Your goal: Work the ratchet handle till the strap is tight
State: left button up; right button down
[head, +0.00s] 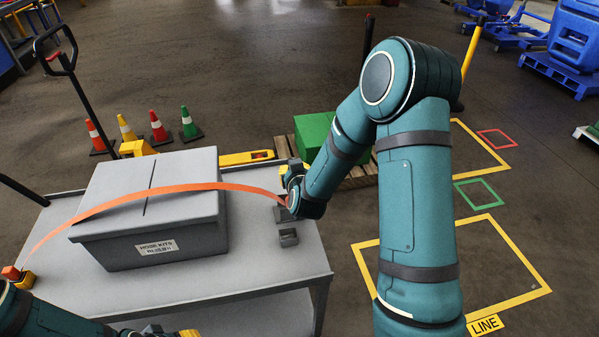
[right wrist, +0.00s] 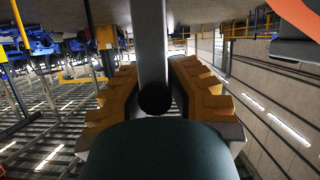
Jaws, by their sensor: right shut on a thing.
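A grey lidded tote (head: 155,225) labelled for hose kits stands on a grey cart (head: 290,262). My right gripper (head: 287,173) is at the ratchet, largely hidden by my own wrist. In the right wrist view its yellow fingers are shut around a grey bar (right wrist: 149,40), the handle. My left gripper (head: 172,333) barely shows at the bottom edge; its fingers cannot be made out.
A green box (head: 314,133) on a wooden pallet stands just behind the right end of the cart. A black push handle (head: 68,62) rises at the left. Yellow-marked floor on the right is clear.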

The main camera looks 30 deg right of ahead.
jog(key=shift+a+f, duration=0.15)
jog(key=shift+a, duration=0.05)
dwell(0.3)
jog(key=c, duration=0.9)
grip_release()
jog(key=shift+w, duration=0.1)
jog(key=shift+o, duration=0.2)
jog(key=v, duration=0.7)
jog(key=shift+s, duration=0.3)
